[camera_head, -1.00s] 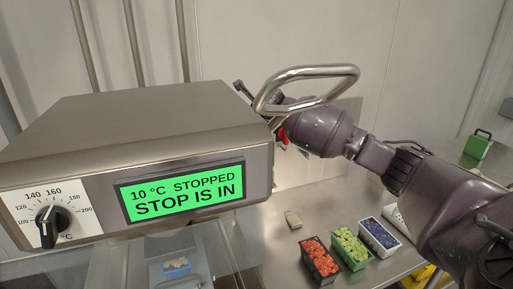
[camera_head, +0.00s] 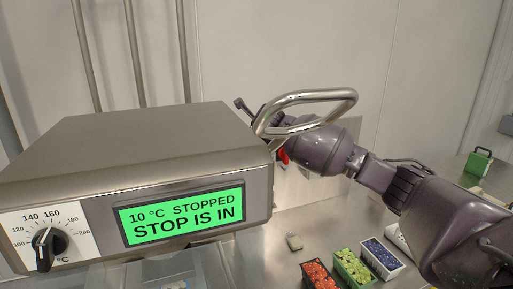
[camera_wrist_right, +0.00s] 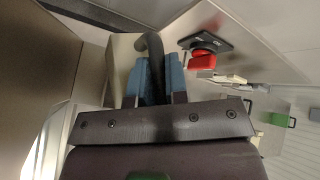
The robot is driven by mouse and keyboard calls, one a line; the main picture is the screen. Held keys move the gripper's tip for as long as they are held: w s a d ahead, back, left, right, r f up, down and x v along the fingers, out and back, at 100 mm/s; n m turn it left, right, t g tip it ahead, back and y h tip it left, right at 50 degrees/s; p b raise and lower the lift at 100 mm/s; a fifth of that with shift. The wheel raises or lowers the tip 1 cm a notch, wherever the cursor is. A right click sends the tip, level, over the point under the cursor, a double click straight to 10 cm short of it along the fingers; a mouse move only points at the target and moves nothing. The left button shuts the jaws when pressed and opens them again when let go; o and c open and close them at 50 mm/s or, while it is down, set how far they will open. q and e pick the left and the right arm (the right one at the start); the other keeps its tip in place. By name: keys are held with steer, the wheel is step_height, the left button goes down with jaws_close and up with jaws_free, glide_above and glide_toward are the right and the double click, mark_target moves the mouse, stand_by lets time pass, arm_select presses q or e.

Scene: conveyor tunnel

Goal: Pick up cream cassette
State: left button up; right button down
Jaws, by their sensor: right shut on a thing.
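The cream cassette (camera_wrist_right: 121,62) shows in the right wrist view as a pale block with a dark curved handle (camera_wrist_right: 153,48). My right gripper (camera_wrist_right: 157,72) has its blue fingers on both sides of this handle and is shut on it. Part of the cassette is hidden behind the fingers and handle. In the head view my right arm comes in from the right, and its gripper end reaches behind the metal hood, so the cassette is hidden there. My left gripper is not in view.
The tunnel's metal hood (camera_head: 130,150) fills the left; its green display (camera_head: 182,212) reads "10 °C STOPPED, STOP IS IN". A red stop button (camera_wrist_right: 201,60) is near the gripper. Several bins, including a red-filled one (camera_head: 318,274), and a green handled box (camera_head: 478,161) stand right.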

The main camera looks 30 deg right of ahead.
step_height(320, 180, up, 19)
steer(key=shift+r+b, duration=0.2)
steer(key=shift+b, duration=0.2)
steer(key=c, duration=1.8)
jaws_free()
jaws_close()
